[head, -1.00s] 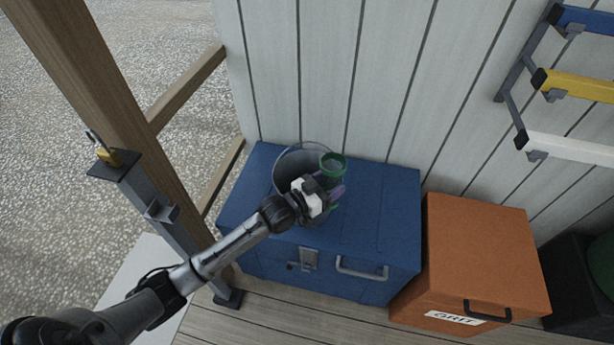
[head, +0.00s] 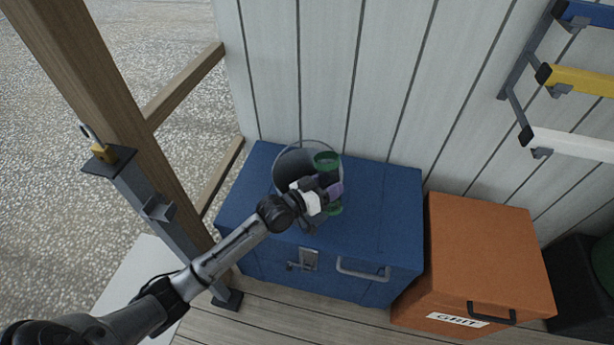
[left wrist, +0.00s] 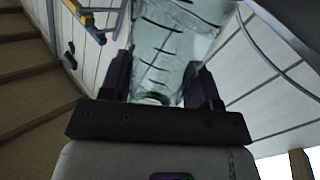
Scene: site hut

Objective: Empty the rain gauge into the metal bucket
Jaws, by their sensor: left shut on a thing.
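My left gripper (head: 331,187) is shut on the rain gauge, a clear tube with a green rim (head: 326,158) and green at its lower end. In the left wrist view the tube (left wrist: 165,48), with dark graduation marks, sits between both fingers. The gripper hides the tube's middle in the head view. The metal bucket (head: 291,168) stands upright on the blue chest, behind the gripper and overlapped by the gauge. I cannot tell how far the gauge is above or beside the bucket's mouth, or whether water is in it. My right gripper is not in view.
The blue chest (head: 385,220) stands against the plank wall, with free lid space to the right. An orange grit box (head: 484,250) stands beside it. A wooden post (head: 95,75) and a metal post with a padlock (head: 104,153) stand left. Coloured levels hang at upper right.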

